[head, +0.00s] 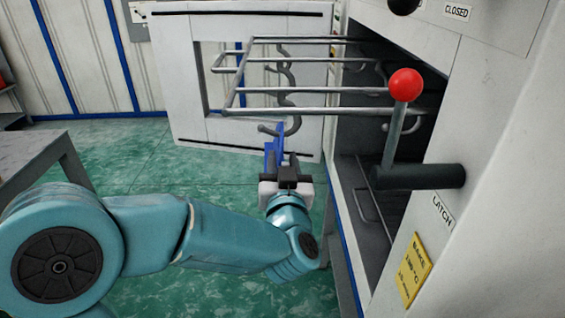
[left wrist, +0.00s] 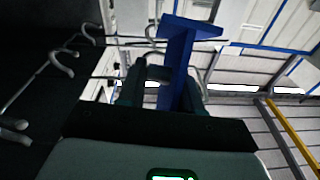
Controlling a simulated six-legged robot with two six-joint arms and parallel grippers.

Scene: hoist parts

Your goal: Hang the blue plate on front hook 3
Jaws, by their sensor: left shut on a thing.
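The blue plate (head: 274,143) is upright and nearly edge-on in the head view, just below the front end of the wire rack. In the left wrist view the blue plate (left wrist: 179,58) looks like a T with a wide end at the top. My left gripper (head: 279,170) is shut on its lower part; it also shows in the left wrist view (left wrist: 164,92). A grey curved hook (head: 288,98) hangs from the rack just above the plate. I cannot tell whether plate and hook touch, nor which hook is number 3. My right gripper is not in view.
The wire rack (head: 318,89) sticks out of the open oven (head: 385,145). More hooks (left wrist: 63,63) show in the left wrist view. A lever with a red ball (head: 406,85) stands at the right. The open door (head: 190,75) is behind; a grey table (head: 35,155) is left.

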